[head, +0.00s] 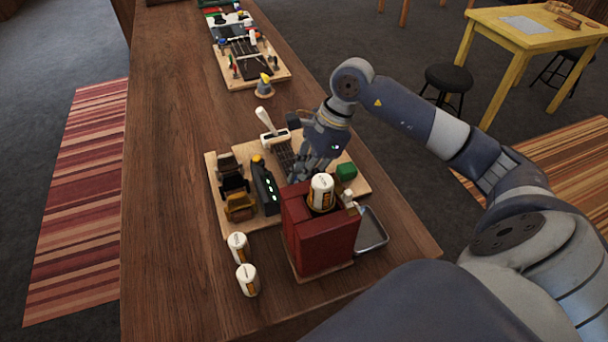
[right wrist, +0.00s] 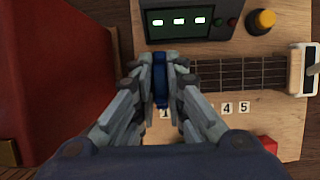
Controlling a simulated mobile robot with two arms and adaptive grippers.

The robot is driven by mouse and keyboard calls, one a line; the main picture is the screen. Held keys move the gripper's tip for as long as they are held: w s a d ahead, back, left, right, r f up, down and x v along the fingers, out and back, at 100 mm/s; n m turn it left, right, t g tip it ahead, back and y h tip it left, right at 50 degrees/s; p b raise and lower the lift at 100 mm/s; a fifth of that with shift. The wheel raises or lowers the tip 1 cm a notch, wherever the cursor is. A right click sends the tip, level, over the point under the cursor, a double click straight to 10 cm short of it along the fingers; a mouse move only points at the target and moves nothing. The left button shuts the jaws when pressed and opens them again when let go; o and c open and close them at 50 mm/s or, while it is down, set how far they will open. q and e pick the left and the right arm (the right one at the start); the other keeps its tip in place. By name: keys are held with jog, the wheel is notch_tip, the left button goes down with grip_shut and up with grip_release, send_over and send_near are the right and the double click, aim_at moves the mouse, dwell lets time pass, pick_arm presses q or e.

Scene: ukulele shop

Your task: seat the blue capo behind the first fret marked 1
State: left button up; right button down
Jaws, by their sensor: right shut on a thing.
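The blue capo (right wrist: 160,82) shows in the right wrist view as an upright bar between the fingers of my right gripper (right wrist: 160,72), which is shut on it. The fretboard (right wrist: 235,73) with its strings runs to the right from the capo. The label marked 1 (right wrist: 165,113) is partly covered just below the capo; labels 4 and 5 (right wrist: 235,107) lie further right. Whether the capo touches the strings is hidden by the fingers. In the head view my right gripper (head: 312,165) is over the fretboard (head: 283,157), and the capo cannot be made out. My left gripper is not in view.
A dark device with lit displays (head: 265,187) is beside the fretboard. Two white cans (head: 242,262) and a metal tray (head: 371,230) are near. The table's left side is clear.

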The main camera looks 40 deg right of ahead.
jog(key=shift+f+b, duration=0.3)
jog(key=shift+f, duration=0.1)
jog(key=c, duration=1.9)
grip_release()
jog(key=p+v, duration=0.4)
jog(key=v, duration=0.7)
jog(key=shift+d, duration=0.15)
jog(key=shift+s, duration=0.1)
